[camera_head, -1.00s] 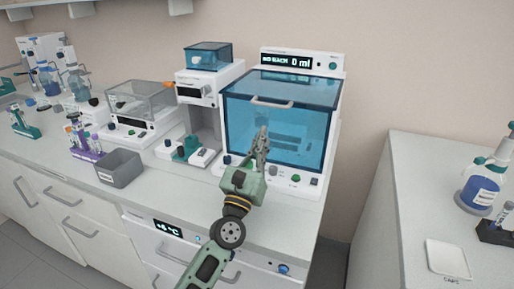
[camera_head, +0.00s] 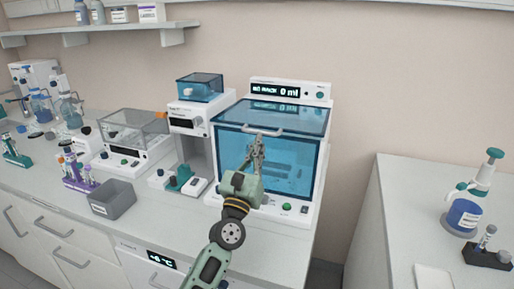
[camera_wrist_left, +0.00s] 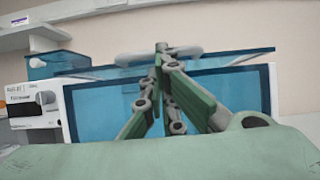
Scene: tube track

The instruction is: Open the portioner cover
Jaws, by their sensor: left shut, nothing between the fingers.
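The portioner is a white machine with a blue see-through cover (camera_head: 297,165) that is down over its front, and its display (camera_head: 275,90) reads 0 ml. A pale bar handle (camera_head: 248,131) runs along the cover's upper front edge. My left gripper (camera_head: 259,139) is shut and empty, its fingertips pointing up at the handle. In the left wrist view the fingertips (camera_wrist_left: 161,47) overlap the middle of the handle (camera_wrist_left: 188,51), in front of the cover (camera_wrist_left: 238,92). I cannot tell whether they touch it. My right gripper is not in view.
Left of the portioner stand a white device with a small blue lid (camera_head: 200,86), a clear-covered box (camera_head: 135,128) and a grey bin (camera_head: 113,201). A separate counter at the right holds a blue bottle (camera_head: 463,216). A gap separates the two counters.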

